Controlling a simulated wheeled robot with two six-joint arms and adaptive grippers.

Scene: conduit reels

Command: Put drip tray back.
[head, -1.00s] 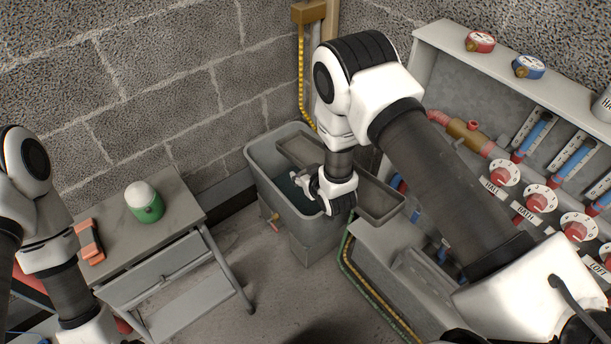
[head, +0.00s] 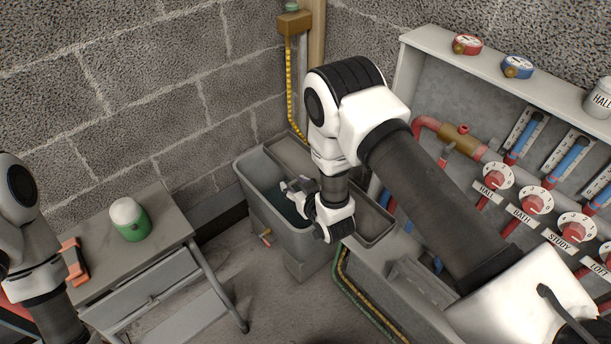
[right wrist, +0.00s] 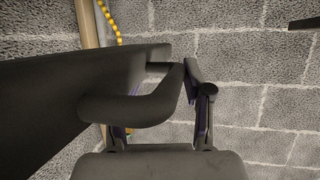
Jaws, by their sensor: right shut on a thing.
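The drip tray (head: 374,218) is a long, shallow grey tray. In the head view it lies over the right side of a deep grey tank (head: 266,205), and its near end reaches past the tank toward the bench. My right gripper (head: 296,187) is at the tray's left side, above the tank's opening. In the right wrist view its fingers (right wrist: 160,100) are shut on the tray's dark bar handle (right wrist: 140,103). My gripper and arm hide the middle of the tray, and I cannot tell whether it touches the rim. My left arm shows at the left edge, its gripper out of view.
A small grey table (head: 150,245) at left carries a green pot with a white top (head: 129,220) and an orange item (head: 73,260). A manifold cabinet with red dials (head: 495,175) stands at right. Yellow conduit (head: 290,95) runs down the wall behind the tank.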

